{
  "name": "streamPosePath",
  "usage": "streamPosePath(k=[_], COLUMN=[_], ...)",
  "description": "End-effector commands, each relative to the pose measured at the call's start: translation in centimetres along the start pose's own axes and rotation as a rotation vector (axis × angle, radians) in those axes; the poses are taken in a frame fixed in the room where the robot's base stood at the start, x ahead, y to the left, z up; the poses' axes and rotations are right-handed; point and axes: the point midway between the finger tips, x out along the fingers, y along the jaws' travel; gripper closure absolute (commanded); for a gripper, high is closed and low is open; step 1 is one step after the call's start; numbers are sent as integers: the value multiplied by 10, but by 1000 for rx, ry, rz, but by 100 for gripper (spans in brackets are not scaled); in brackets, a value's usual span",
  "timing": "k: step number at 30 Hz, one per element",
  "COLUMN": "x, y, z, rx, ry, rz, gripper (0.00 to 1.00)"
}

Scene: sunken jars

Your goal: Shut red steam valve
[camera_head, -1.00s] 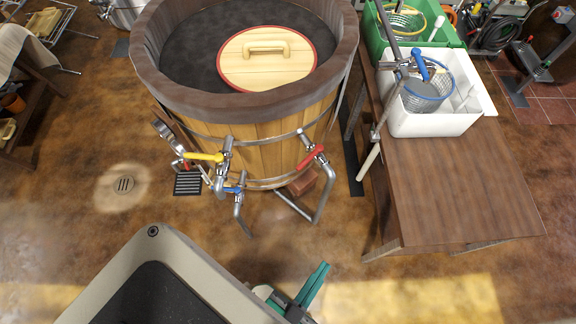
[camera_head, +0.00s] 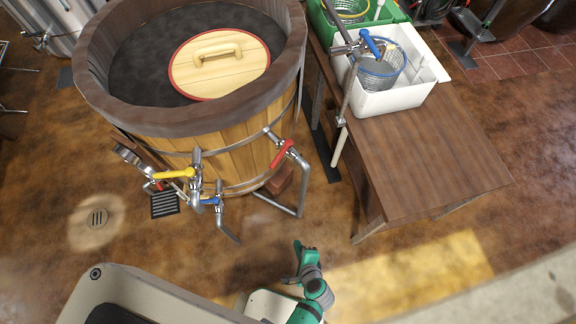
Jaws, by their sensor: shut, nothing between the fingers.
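The red valve handle (camera_head: 282,153) sits on a metal pipe at the right front of the wooden vat (camera_head: 190,118). It slants up to the right, and its pipe bends down toward the floor. My gripper (camera_head: 298,248) shows small at the bottom centre, at the end of my green and grey arm. It is shut and empty, well short of the vat and apart from the red handle. Its fingers are small and partly hidden by the arm's own links.
A yellow-handled valve (camera_head: 174,173) and a blue-handled valve (camera_head: 209,201) stand left of the red one. A brown table (camera_head: 425,160) with a white tub (camera_head: 392,101) is on the right. A floor drain (camera_head: 97,218) is left. Floor before the vat is clear.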

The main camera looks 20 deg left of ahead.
Motion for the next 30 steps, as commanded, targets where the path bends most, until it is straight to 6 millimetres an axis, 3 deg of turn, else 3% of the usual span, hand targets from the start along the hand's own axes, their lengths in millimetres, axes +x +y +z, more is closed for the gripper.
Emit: streamPosePath(k=[3, 8, 13, 18, 24, 30], x=[27, 38, 20, -19, -55, -61], y=[-28, -80, -151, -212, -248, -256], z=[2, 7, 5, -5, -17, -12], rx=[216, 467, 658, 748, 766, 765], ry=[-175, -439, -744, -1014, -1195, -1236], rz=[-4, -2, 8, 33, 60, 71], gripper=[100, 100, 100, 100, 100, 100])
